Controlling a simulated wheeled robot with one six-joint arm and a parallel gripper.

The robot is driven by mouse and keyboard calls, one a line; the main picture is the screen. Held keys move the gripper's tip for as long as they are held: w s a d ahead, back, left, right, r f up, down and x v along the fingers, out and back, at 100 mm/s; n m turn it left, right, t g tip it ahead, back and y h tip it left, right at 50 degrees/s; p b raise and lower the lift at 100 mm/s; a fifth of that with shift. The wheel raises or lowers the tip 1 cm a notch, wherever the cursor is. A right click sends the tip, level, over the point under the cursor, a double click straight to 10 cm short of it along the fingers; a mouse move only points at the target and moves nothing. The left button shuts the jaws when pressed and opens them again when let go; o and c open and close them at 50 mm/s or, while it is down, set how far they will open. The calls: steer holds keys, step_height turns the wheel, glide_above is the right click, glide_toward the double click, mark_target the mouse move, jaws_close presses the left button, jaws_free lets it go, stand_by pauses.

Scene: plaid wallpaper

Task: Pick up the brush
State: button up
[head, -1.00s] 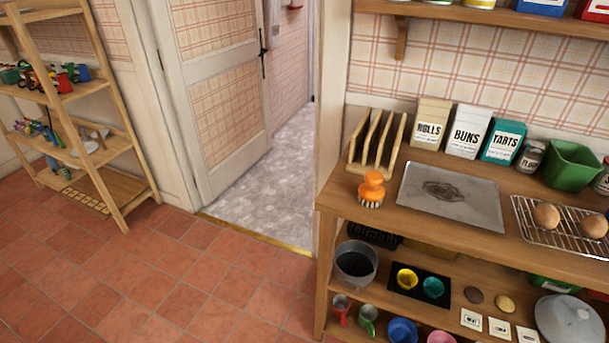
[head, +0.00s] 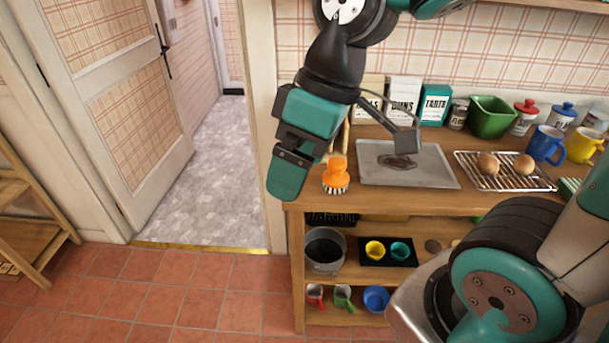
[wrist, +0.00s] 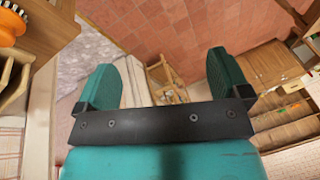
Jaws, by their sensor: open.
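An orange brush (head: 336,175) with pale bristles stands bristles down on the wooden counter top, near its front left corner. My gripper (head: 288,182) hangs just left of the brush in the head view, apart from it in the picture. In the wrist view the gripper (wrist: 166,82) shows two teal fingers spread wide with nothing between them. The orange brush (wrist: 12,24) shows at the upper left edge of the wrist view, outside the fingers and partly cut off.
A metal tray (head: 425,176) lies right of the brush, with a wire rack (head: 500,180) of round buns beyond it. A wooden rack behind my gripper is mostly hidden. A shelf below holds a grey pot (head: 325,250). Open floor lies left.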

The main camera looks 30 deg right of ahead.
steer(key=w+d+f+n, duration=0.1)
steer(key=w+d+f, duration=0.1)
steer(key=w+d, duration=0.8)
steer(key=n+t+h+b, duration=0.1)
steer(key=n, duration=0.1)
glide_toward(339, 161)
steer(key=x, duration=0.7)
steer(key=shift+w+d+p, duration=0.1)
steer(key=shift+w+p, duration=0.2)
steer(key=shift+p, duration=0.1)
steer(key=shift+s+p+x, duration=0.15)
steer(key=shift+p+x, duration=0.15)
steer(key=shift+x, duration=1.15)
steer(key=shift+s+p+x, duration=0.15)
steer(key=shift+p+x, duration=0.15)
steer(key=shift+x, duration=1.15)
steer(key=c, duration=1)
steer(key=shift+r, duration=0.1)
step_height(339, 161, up, 20)
steer(key=shift+f+b, duration=0.1)
steer(key=shift+b, duration=0.45)
